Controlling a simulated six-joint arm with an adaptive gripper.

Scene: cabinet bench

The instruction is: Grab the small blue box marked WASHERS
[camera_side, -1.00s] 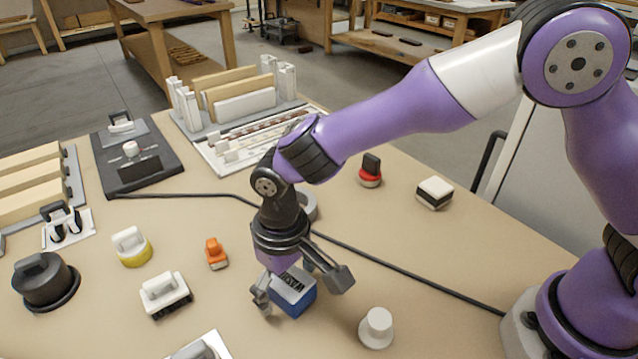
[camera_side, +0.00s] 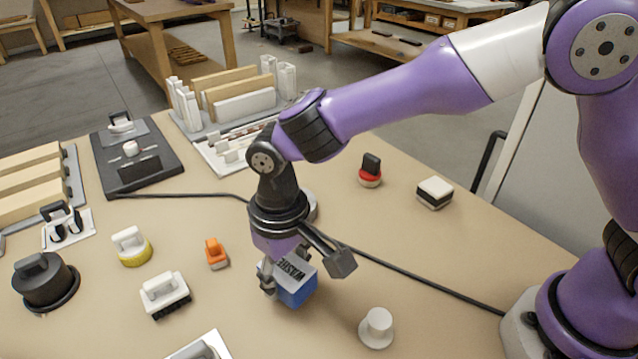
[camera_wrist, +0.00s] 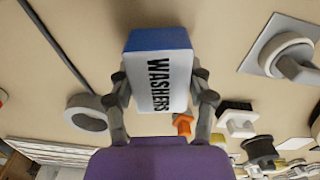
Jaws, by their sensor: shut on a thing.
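The small blue box (camera_side: 296,287) has a pale label face reading WASHERS. My gripper (camera_side: 296,272) is shut on it, with one finger on each side, and the box appears raised slightly above the bench top. In the wrist view the box (camera_wrist: 160,84) sits between the two fingers of my gripper (camera_wrist: 161,92), label towards the camera and blue end at the top. The fingers hide parts of its sides.
A white knob-like piece (camera_side: 376,328) stands right of the box. An orange piece (camera_side: 216,253) and a white-handled brush (camera_side: 165,294) stand to its left. A black cable (camera_side: 420,278) crosses the bench behind. A grey ring (camera_wrist: 88,113) shows in the wrist view.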

